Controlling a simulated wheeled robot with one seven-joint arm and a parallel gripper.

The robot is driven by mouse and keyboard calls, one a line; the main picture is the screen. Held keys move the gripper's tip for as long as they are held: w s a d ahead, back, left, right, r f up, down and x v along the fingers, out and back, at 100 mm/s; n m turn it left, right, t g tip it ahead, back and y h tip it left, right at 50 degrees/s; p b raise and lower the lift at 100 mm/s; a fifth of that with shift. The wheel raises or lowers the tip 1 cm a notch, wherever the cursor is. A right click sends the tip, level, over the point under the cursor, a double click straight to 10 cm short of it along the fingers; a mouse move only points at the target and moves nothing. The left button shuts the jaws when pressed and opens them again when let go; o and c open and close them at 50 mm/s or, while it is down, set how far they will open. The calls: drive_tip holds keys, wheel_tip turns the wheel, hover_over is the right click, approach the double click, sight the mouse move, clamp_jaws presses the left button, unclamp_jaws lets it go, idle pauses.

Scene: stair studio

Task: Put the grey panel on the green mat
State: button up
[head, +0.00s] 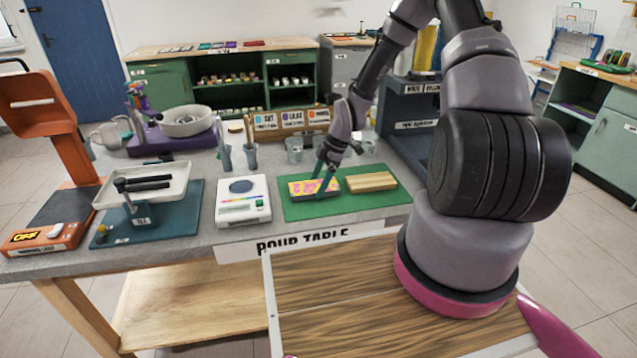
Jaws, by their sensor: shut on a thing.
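The green mat (352,205) lies on the front right part of the grey table. My gripper (322,184) reaches down over the mat's left half. It is shut on a flat panel (303,188) with a yellow and pink patterned top and a dark grey front edge. I take this for the grey panel. It is over the mat, and I cannot tell whether it touches the mat or hangs just above it. The gripper's fingers hide part of its right side. A light wooden block (371,182) lies on the mat to the right of the panel, apart from it.
A white scale (243,210) stands left of the mat. A white tray on a stand (150,190) is farther left. Clear cups (294,150) and signed wooden boxes (290,122) stand behind the mat. The mat's front strip is bare.

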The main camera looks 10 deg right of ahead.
drive_tip(key=o, duration=1.3)
drive_tip(key=shift+f, duration=0.15)
drive_tip(key=s+d+r+m+t+h, duration=0.1)
drive_tip(key=s+d+r+m+h, duration=0.2)
drive_tip(key=r, duration=0.9)
drive_tip(key=d+r+m, duration=0.3)
drive_tip(key=d+r, duration=0.2)
drive_tip(key=r, duration=0.7)
drive_tip(key=s+r+m+t, duration=0.2)
drive_tip(key=s+r+m, duration=0.3)
drive_tip(key=s+r, duration=0.1)
drive_tip(key=s+a+r+m+t, duration=0.1)
drive_tip(key=s+r+m+t, duration=0.1)
drive_tip(key=s+r+m, duration=0.3)
drive_tip(key=s+r+m+t, duration=0.2)
drive_tip(key=s+r+m, duration=0.4)
drive_tip(key=r, duration=0.6)
drive_tip(key=shift+s+a+y, duration=0.15)
drive_tip(key=shift+s, duration=0.45)
drive_tip(key=shift+s+a+y, duration=0.15)
drive_tip(key=shift+s, duration=0.45)
